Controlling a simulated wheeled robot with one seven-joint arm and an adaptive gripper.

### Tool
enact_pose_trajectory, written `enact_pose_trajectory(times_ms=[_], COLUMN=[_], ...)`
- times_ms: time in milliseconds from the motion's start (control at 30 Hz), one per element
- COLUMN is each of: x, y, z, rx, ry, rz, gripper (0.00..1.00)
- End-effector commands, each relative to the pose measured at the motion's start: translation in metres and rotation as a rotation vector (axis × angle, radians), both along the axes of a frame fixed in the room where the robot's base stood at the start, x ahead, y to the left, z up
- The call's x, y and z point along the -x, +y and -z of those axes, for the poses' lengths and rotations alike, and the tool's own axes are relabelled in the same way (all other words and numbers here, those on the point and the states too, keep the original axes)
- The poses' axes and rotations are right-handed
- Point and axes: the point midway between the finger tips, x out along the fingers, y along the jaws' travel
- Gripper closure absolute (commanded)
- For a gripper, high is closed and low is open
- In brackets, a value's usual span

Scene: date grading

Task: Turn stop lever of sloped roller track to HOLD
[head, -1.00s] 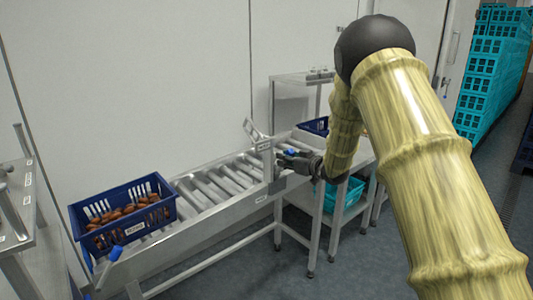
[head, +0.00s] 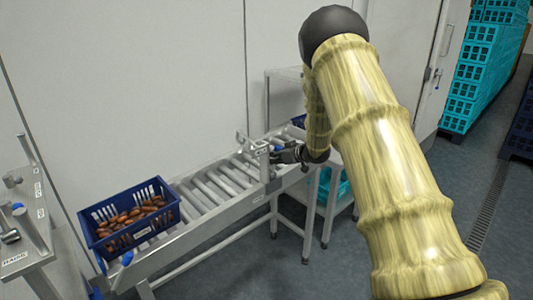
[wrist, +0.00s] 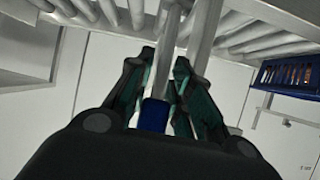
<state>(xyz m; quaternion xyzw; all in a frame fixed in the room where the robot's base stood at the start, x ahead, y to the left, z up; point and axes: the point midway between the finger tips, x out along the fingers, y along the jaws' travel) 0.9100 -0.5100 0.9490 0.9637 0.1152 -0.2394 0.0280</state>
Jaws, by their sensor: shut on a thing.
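The sloped roller track (head: 228,225) runs from the lower left toward the middle of the head view. A metal post with a small plate (head: 262,160) stands at its far end. The stop lever there has a blue grip (head: 278,148), partly hidden by my gripper (head: 285,154). In the wrist view my gripper (wrist: 162,78) has its two fingers closed around the lever's metal bar, with the blue grip (wrist: 155,114) between them near the palm. The lettering by the lever is too small to read.
A blue crate of dates (head: 100,245) sits on the rollers at the near end. A metal stand with a labelled panel (head: 30,245) is at far left. A side table and a teal crate (head: 343,188) stand beyond my arm. Teal crate stacks (head: 475,75) line the right wall.

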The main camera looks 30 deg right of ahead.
Motion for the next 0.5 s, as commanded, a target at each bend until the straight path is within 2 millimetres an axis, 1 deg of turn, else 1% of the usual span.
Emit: enact_pose_trajectory(times_ms=[33, 200, 500], x=[0.0025, 0.0054, 0.0061], y=[-0.0046, -0.0112, -0.0128], z=[-0.0005, 0.0005, 0.0013], rx=[0.002, 0.006, 0.007], ry=[0.008, 0.019, 0.023], rz=[0.006, 0.013, 0.015], gripper=[1.0, 1.0, 1.0])
